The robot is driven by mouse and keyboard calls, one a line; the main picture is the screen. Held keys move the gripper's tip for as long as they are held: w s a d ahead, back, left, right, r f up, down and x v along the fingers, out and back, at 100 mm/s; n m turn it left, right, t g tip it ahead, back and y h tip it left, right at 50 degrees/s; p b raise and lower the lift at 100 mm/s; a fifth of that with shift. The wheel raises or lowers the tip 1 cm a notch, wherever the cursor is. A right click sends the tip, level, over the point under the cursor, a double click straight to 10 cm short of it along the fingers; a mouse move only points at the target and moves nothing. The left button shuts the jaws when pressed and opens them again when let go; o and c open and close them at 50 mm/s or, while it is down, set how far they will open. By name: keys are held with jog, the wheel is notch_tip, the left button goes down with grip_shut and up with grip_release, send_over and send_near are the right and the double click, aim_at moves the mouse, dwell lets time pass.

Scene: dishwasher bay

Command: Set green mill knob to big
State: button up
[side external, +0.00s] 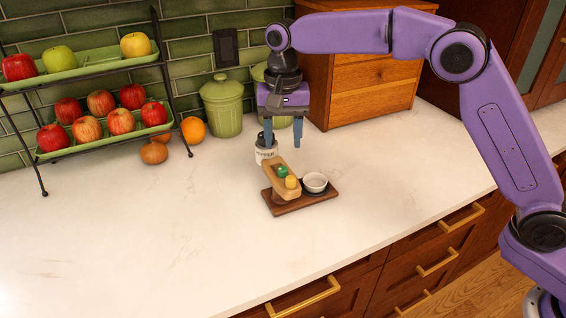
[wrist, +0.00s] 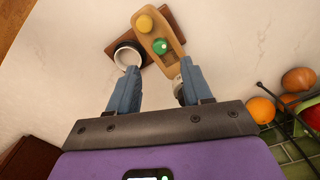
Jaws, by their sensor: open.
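The mill (side external: 274,180) is a tan wooden body on a dark brown tray (side external: 312,202) on the counter. In the wrist view the green knob (wrist: 160,46) lies just beyond and between the fingertips, nearer to me than the yellow knob (wrist: 144,23). A small light mark shows on the green knob, but I cannot read its setting. My gripper (side external: 283,143) is open, empty and pointing down, above and slightly behind the mill, apart from the knob.
A small white jar with a dark top (side external: 266,154) stands close behind the mill. Green canisters (side external: 222,108), a wooden drawer box (side external: 368,85) and a fruit rack (side external: 90,125) stand at the back. The counter front is clear.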

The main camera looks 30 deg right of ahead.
aim_at(283, 168)
notch_tip(283, 168, down, 7)
jog(key=shift+f, duration=0.2)
dwell(0.3)
grip_shut()
